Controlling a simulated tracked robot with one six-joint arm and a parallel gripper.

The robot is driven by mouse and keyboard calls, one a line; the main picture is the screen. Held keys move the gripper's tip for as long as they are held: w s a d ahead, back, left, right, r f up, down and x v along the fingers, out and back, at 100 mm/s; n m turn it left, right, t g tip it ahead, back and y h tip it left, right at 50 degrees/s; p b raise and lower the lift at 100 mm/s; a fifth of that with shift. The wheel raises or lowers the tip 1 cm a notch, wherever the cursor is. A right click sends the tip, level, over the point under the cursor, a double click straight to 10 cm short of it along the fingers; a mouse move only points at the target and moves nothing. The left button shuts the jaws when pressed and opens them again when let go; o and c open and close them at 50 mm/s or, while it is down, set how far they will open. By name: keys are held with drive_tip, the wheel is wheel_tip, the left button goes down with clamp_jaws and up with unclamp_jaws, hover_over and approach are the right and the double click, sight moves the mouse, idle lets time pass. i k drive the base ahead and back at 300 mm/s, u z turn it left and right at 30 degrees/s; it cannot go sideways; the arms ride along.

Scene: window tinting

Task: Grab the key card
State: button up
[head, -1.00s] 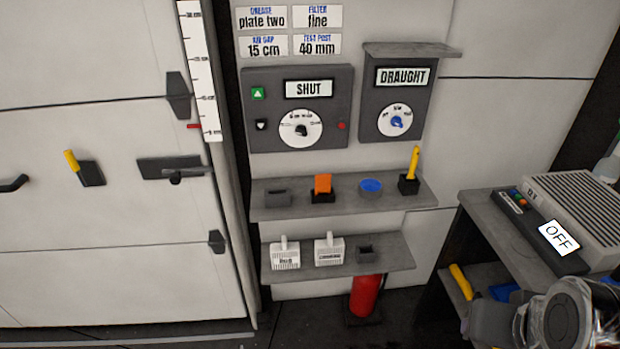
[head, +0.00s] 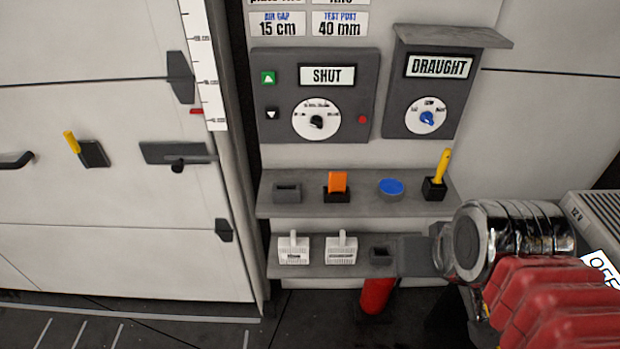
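An orange card (head: 337,182), the only card-like piece in view and so taken as the key card, stands upright in a small black holder (head: 337,196) on the upper grey shelf. My gripper (head: 412,254) is at the right end of the lower shelf, below and to the right of the card and apart from it. It shows as a grey block at the end of my silver and red arm. The gap between its fingers cannot be made out.
On the upper shelf (head: 285,210) are an empty-looking grey holder (head: 287,193), a blue disc (head: 390,188) and a yellow-handled tool (head: 442,166). Two white filters (head: 293,249) and a dark holder (head: 380,256) are on the lower shelf. A red cylinder (head: 376,295) stands below. Control panels (head: 357,75) hang above.

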sight(337, 180)
drive_tip(key=u, duration=0.65)
drive_tip(key=i, duration=0.9)
drive_tip(key=u, duration=0.6)
